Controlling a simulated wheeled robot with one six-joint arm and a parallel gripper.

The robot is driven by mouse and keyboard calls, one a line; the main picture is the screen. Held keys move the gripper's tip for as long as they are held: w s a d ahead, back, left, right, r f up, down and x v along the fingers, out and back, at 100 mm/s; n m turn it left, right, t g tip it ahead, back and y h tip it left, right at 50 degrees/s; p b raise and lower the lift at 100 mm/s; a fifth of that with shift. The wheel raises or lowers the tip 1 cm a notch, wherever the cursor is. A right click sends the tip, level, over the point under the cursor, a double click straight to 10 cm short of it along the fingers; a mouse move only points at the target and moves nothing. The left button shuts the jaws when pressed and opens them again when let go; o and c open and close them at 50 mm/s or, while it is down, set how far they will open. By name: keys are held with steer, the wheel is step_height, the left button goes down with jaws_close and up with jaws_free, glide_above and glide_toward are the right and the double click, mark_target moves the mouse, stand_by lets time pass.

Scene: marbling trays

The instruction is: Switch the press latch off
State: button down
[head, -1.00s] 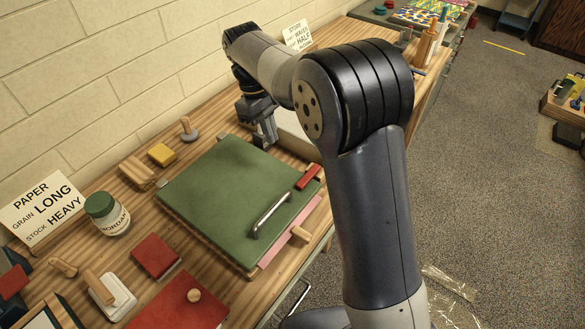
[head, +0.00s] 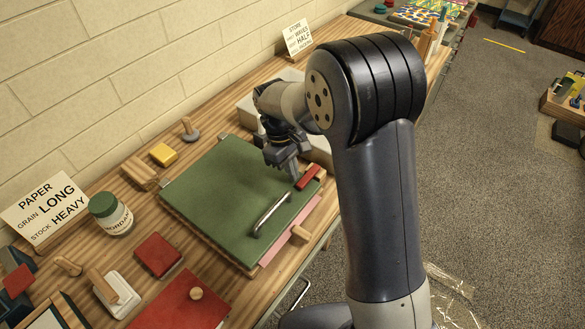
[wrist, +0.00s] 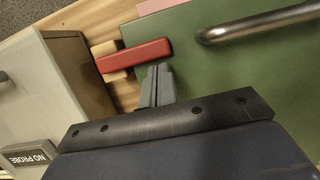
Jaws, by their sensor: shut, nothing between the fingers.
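The press latch is a small red bar (head: 307,177) at the right corner of the green press board (head: 215,190). In the wrist view the red bar (wrist: 135,55) lies across the board's edge, one end over the green and the other over a wooden block. My gripper (head: 294,176) is shut and empty, low over the green board, just beside the latch. In the wrist view its fingertips (wrist: 159,70) are close to the bar's side; I cannot tell if they touch it. A metal handle (head: 271,213) runs along the board's front edge.
A pale tray (wrist: 60,110) with a "NO PROBE" label (wrist: 28,156) stands beside the press, partly behind my arm in the head view.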

mark_target(310, 190)
steer(key=shift+s+d+n, duration=0.2)
steer(key=shift+s+n, duration=0.15)
steer(key=shift+n, duration=0.25)
stand_by(0.4)
steer(key=n, duration=0.1)
steer(key=s+d+n+t, duration=0.1)
steer(key=n, duration=0.1)
steer(key=shift+s+d, duration=0.1)
steer(key=shift+s, duration=0.15)
steer(key=d+n, duration=0.1)
steer(key=n, duration=0.1)
steer(key=s+n, duration=0.1)
steer(key=shift+s+d+n+t+h, duration=0.15)
steer(key=shift+d+n+t+h, duration=0.15)
steer(key=shift+d+n+t, duration=0.1)
steer(key=d+n, duration=0.1)
steer(key=n+p, duration=0.1)
steer(key=n, duration=0.1)
steer(key=d+n+t, duration=0.1)
steer(key=shift+s+d+r, duration=0.1)
steer(key=shift+s+d, duration=0.2)
steer(key=shift+d, duration=0.05)
steer(key=d+n, duration=0.1)
steer(key=n+p, duration=0.1)
steer(key=n, duration=0.1)
steer(key=shift+w+d+t, duration=0.15)
steer(key=shift+d+t, duration=0.25)
steer(key=shift+w+a+p, duration=0.1)
steer(key=shift+p, duration=0.2)
